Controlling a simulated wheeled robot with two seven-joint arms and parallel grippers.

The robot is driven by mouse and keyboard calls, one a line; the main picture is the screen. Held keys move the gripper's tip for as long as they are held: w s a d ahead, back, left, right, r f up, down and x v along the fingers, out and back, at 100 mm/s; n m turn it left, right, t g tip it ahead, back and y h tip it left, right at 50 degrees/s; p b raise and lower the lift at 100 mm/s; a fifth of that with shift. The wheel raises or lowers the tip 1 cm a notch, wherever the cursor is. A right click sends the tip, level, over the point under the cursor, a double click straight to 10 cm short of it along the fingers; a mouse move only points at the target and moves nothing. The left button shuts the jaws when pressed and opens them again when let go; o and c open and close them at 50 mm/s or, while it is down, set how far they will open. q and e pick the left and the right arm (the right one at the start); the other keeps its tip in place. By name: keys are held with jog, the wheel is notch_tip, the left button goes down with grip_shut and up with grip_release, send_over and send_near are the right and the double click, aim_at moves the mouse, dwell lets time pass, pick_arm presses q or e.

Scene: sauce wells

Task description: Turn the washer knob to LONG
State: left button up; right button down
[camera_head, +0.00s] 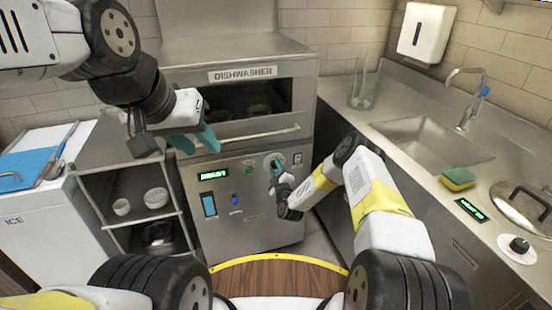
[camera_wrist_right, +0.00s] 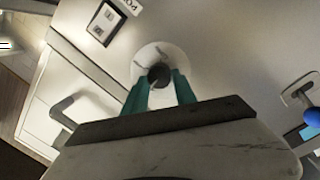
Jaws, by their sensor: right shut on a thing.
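The dishwasher (camera_head: 240,215) stands ahead, with a steel front panel. Its knob sits on a round white dial (camera_head: 272,158) at the panel's upper right. In the right wrist view the dark knob (camera_wrist_right: 159,75) is between the teal fingertips. My right gripper (camera_head: 277,170) is shut on the knob; it also shows in the right wrist view (camera_wrist_right: 160,88). The dial's lettering is too small to read, so I cannot tell the setting. My left gripper (camera_head: 196,143) is open and empty in front of the dishwasher's upper left part.
A green display (camera_head: 213,175), a blue panel (camera_head: 209,204) and a blue knob (camera_head: 235,200) are on the same front. A handle bar (camera_head: 255,136) crosses above. A rack with bowls (camera_head: 156,197) stands left; the sink counter (camera_head: 420,140) is right.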

jog(key=shift+m, duration=0.3)
jog(key=m, duration=0.3)
jog(key=shift+r+m, duration=0.1)
jog(key=shift+m, duration=0.2)
jog(key=m, duration=0.3)
jog(key=shift+d+g, duration=0.15)
jog(key=shift+g, duration=0.25)
jog(key=m+y, duration=0.1)
jog(key=m, duration=1.1)
jog(key=m+y, duration=0.1)
jog(key=m, duration=0.5)
jog(key=shift+w+d+m+g+y, duration=0.1)
jog(key=shift+d+m+g+y, duration=0.2)
jog(key=shift+d+m+g, duration=0.1)
jog(key=shift+f, duration=0.2)
